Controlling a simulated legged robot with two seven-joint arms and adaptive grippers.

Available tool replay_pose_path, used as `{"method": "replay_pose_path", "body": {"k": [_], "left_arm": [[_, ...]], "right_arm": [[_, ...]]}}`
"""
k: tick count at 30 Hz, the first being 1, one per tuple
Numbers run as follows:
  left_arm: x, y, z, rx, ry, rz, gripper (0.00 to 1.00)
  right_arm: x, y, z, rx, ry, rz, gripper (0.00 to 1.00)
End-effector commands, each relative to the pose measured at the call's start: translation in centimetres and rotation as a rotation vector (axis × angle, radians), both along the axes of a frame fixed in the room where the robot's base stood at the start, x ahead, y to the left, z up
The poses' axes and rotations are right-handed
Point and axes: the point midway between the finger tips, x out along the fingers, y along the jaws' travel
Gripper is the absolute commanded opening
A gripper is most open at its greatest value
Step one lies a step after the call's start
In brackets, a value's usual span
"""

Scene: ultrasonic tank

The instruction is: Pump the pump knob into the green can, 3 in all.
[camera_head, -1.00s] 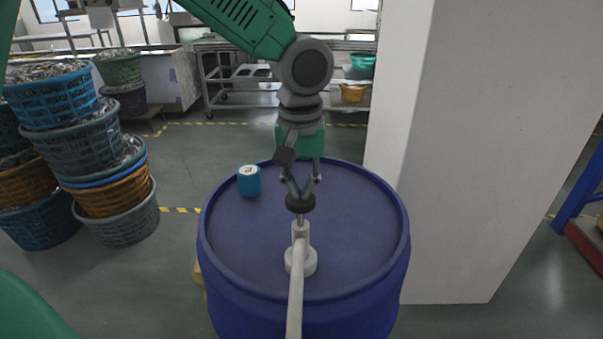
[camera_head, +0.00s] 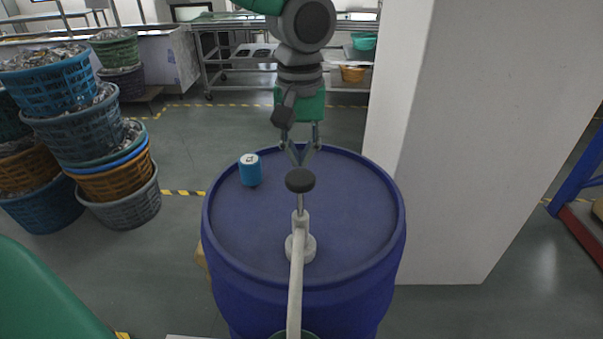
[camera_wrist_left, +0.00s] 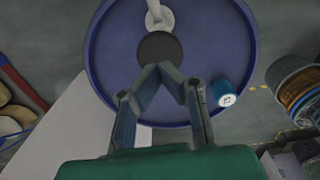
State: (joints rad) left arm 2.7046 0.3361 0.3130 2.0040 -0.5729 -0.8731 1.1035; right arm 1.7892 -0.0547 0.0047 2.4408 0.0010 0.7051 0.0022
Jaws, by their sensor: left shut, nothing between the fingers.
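The pump knob (camera_head: 300,180) is a dark round cap on a thin metal stem above the pale pump body. The pump stands on the blue drum (camera_head: 225,245), and its pale spout (camera_head: 295,295) runs towards me. A green rim (camera_head: 294,336), likely the green can's, just shows at the bottom edge under the spout; the rest is out of frame. My left gripper (camera_head: 301,161) is shut and empty, pointing down just above the knob. In the left wrist view, its fingertips (camera_wrist_left: 162,70) overlap the edge of the knob (camera_wrist_left: 160,48). I cannot tell whether they touch. My right gripper is not in view.
A small blue container (camera_head: 250,171) with a white top stands on the drum, left of the pump. A white pillar (camera_head: 470,150) is close on the right. Stacked baskets (camera_head: 110,140) stand at left. A metal rack (camera_head: 235,65) is behind.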

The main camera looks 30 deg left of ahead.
Motion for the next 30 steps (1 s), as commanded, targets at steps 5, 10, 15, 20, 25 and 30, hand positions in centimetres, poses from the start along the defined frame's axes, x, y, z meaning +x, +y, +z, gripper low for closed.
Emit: {"method": "replay_pose_path", "body": {"k": [5, 10, 15, 20, 25, 30], "left_arm": [[0.0, 0.0, 0.0, 0.0, 0.0, 0.0, 0.0], [0.0, 0.0, 0.0, -0.001, -0.001, 0.0, 0.0], [0.0, 0.0, -0.5, 0.0, 0.0, 0.0, 0.0], [0.0, 0.0, -1.4, 0.001, 0.001, 0.0, 0.0], [0.0, 0.0, -2.2, 0.0, 0.0, 0.0, 0.0], [0.0, 0.0, -3.0, 0.001, 0.001, 0.0, 0.0]], "right_arm": [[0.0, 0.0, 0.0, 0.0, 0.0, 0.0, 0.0], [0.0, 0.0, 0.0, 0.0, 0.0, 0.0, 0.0], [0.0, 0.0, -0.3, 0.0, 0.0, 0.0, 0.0], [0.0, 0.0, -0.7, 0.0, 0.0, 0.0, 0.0], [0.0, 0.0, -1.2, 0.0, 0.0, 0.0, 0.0], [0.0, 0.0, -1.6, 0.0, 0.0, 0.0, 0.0]]}}
